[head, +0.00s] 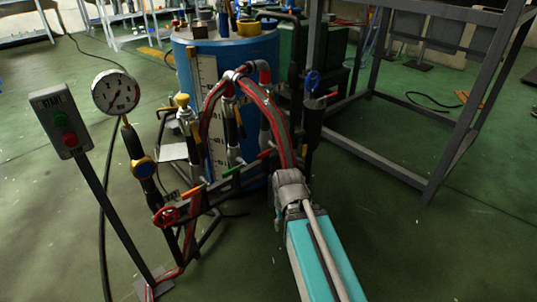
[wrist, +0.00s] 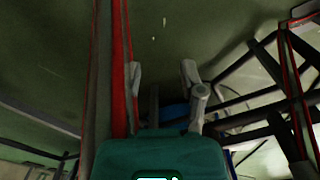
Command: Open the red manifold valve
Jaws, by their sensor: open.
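In the head view, a red handwheel (head: 166,216) sits low at the left end of the pipe manifold (head: 215,187). Along the manifold are a red lever (head: 193,191), a green lever (head: 231,171) and an orange-red lever (head: 266,153). I cannot tell for sure which red handle is the red manifold valve. My teal arm reaches in from the lower right, and my fingers cannot be made out in the head view. In the wrist view, my gripper (wrist: 160,72) is open, its two grey fingers apart with nothing seen held between them. No red valve handle is clear there.
A dark, red-striped tube (wrist: 110,70) runs close beside the left finger; another (wrist: 295,90) is at right. A pressure gauge (head: 116,92) and a start button post (head: 62,122) stand left. A blue tank (head: 262,50) is behind. A grey frame (head: 385,150) stands right.

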